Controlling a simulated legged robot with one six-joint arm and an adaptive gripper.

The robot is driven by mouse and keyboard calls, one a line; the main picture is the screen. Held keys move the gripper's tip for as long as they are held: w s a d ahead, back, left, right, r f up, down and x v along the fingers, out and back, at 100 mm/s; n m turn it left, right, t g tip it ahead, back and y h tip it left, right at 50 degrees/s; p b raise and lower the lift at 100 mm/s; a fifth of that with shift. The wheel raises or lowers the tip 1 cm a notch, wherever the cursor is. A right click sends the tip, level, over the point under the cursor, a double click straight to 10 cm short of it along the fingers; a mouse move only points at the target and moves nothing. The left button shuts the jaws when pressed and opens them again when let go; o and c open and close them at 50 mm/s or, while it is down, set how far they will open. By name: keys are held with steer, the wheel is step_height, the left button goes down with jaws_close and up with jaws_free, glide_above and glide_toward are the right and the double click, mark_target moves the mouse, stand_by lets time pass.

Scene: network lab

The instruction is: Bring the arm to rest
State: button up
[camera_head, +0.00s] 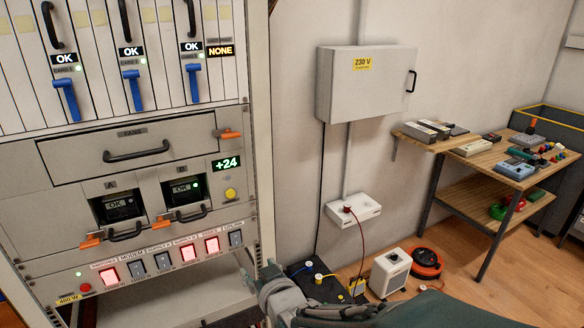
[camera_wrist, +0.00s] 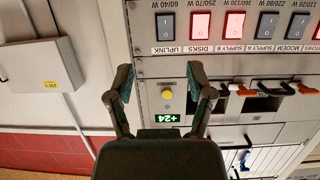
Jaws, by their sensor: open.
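My gripper (camera_wrist: 160,84) is open in the wrist view, with its two fingers spread apart and nothing held between them. That view is upside down. Beyond the fingers is the rack front, with a yellow button (camera_wrist: 166,95) and a green "+24" display (camera_wrist: 168,119) seen in the gap. I see no contact with the rack. In the head view my arm reaches in from the bottom edge, and its grey end (camera_head: 278,290) is in front of the rack's lower right corner. The fingertips are hard to make out there.
The equipment rack (camera_head: 257,150) fills the left, with orange latches, blue levers and a row of switches (camera_head: 163,261), some lit red.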

steer(key=s+d+r+m+g+h, duration=0.25)
steer(key=s+d, duration=0.25)
steer(key=d, duration=0.5)
steer(key=s+d+r+m+g+h, duration=0.15)
steer(key=s+d+h, duration=0.25)
steer(key=d, duration=0.6)
steer(key=s+d+m+g+h, duration=0.1)
steer(key=s+d+m+g, duration=0.1)
steer(key=s+d, duration=0.3)
steer(key=s+g, duration=0.1)
steer(key=s, duration=0.2)
steer(key=shift+s+d, duration=0.15)
steer(key=shift+s, duration=0.25)
steer(key=shift+r, duration=0.1)
steer(key=shift+c, duration=0.8)
